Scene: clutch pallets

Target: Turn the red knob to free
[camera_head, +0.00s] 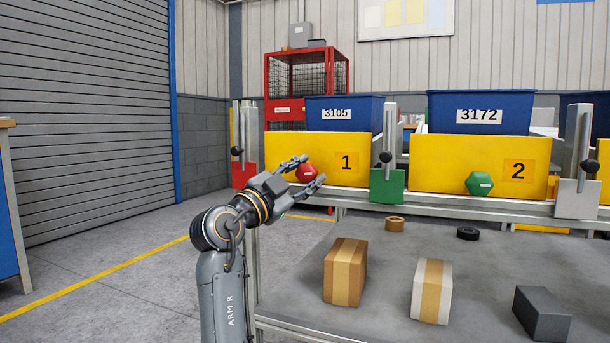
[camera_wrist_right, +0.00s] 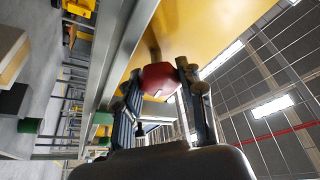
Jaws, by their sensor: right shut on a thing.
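The red knob (camera_head: 306,173) sits on the front of the yellow pallet panel marked 1 (camera_head: 285,146). My right gripper (camera_head: 306,173) has one finger above the knob and one below it, shut on it. In the right wrist view the red knob (camera_wrist_right: 160,80) is between the two fingers of the gripper (camera_wrist_right: 158,90), with the yellow panel behind it. The small white mark on the knob is too small to read. My left gripper is in neither view.
A green knob (camera_head: 479,183) is on the yellow panel marked 2 (camera_head: 440,165). Blue bins (camera_head: 358,115) labelled 3105 and 3172 stand above.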

